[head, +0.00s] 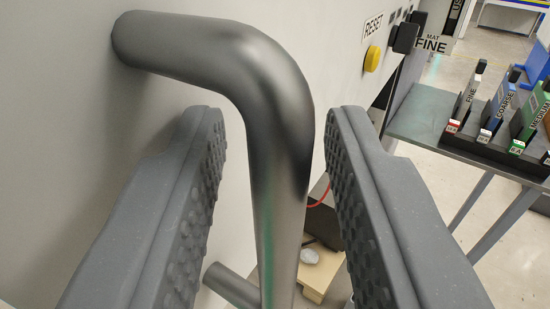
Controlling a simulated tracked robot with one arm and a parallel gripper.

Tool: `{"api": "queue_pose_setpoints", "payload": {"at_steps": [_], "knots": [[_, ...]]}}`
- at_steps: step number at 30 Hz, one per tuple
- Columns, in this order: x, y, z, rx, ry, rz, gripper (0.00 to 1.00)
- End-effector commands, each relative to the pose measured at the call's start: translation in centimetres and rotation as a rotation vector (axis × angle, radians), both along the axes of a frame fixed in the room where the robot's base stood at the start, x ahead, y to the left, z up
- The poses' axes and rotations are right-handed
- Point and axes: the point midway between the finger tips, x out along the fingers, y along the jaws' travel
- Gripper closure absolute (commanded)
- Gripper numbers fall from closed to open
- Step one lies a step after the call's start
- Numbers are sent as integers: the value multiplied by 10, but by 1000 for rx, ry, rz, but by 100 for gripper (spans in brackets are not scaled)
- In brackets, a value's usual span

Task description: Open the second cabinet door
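A grey metal bar handle (280,150) stands out from the pale cabinet door panel (60,120) at the left. Its upper end bends back into the panel, and a lower post also shows near the bottom. My gripper (270,130) is open, with one dark grey padded finger on each side of the handle's long bar. A gap shows between the bar and each finger pad, wider on the left below the bend. The lower part of the bar runs out of the picture. Whether this is the second door cannot be told from this view.
A yellow button (372,58) labelled RESET and black knobs (405,37) sit on the panel at upper right. A grey table (425,113) with a rack of labelled blocks (500,110) stands at the right. A light wooden piece (318,272) lies below, behind the handle.

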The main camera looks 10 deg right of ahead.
Motion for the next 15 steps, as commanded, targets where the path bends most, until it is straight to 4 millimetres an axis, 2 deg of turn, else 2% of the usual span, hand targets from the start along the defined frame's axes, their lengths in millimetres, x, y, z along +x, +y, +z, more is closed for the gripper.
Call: {"api": "queue_pose_setpoints", "payload": {"at_steps": [8,11,15], "knots": [[-7,1,0,0,-1,-2,71],[-20,2,1,0,-2,-4,71],[-47,7,2,-1,-4,-7,71]]}}
